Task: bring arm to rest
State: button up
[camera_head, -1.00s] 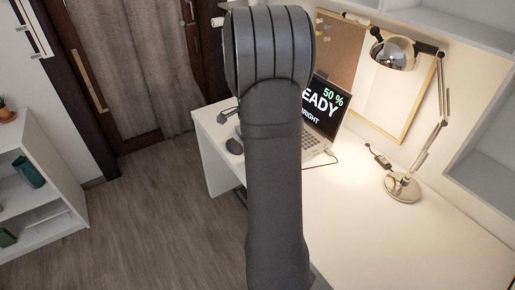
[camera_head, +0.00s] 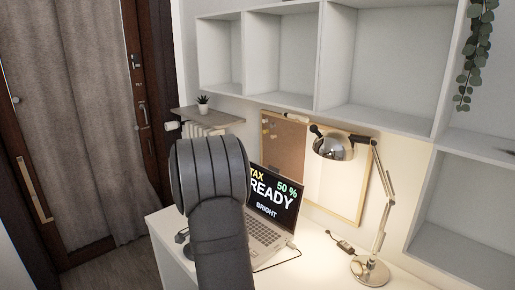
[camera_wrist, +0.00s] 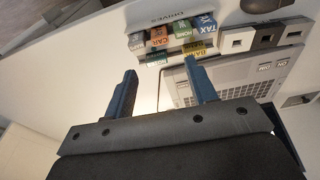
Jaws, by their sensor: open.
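My gripper (camera_wrist: 160,92) shows in the wrist view with its two blue fingers apart and nothing between them. It hangs above the white desk (camera_wrist: 75,75), near the front edge of a grey laptop-like device. In the head view my dark arm rises in front of the desk and covers part of the laptop (camera_head: 262,232). The gripper itself is hidden in the head view. The laptop is open, and its screen (camera_head: 270,197) reads "READY", "50 %" and "BRIGHT".
A lit chrome lamp (camera_head: 370,270) stands on the desk at right. White wall shelves (camera_head: 290,100) hang above. In the wrist view, labelled drives (camera_wrist: 160,38) sit in a holder beside grey switch-like blocks (camera_wrist: 236,40) and a dark mouse (camera_wrist: 262,5).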

jog(key=f, duration=0.5)
jog(key=w+d+f, duration=0.1)
jog(key=f, duration=0.2)
jog(key=shift+f, duration=0.1)
notch_tip(320, 180, up, 13)
jog(key=s+a, duration=0.1)
jog(key=shift+s+a+f, duration=0.2)
dwell(0.5)
jog(key=shift+r, duration=0.1)
jog(key=shift+w+d+f, duration=0.2)
jog(key=shift+f, duration=1.95)
jog(key=shift+w+d+f, duration=0.25)
jog(key=shift+f, duration=1.85)
jog(key=shift+w+d+f, duration=0.2)
jog(key=shift+f, duration=1.95)
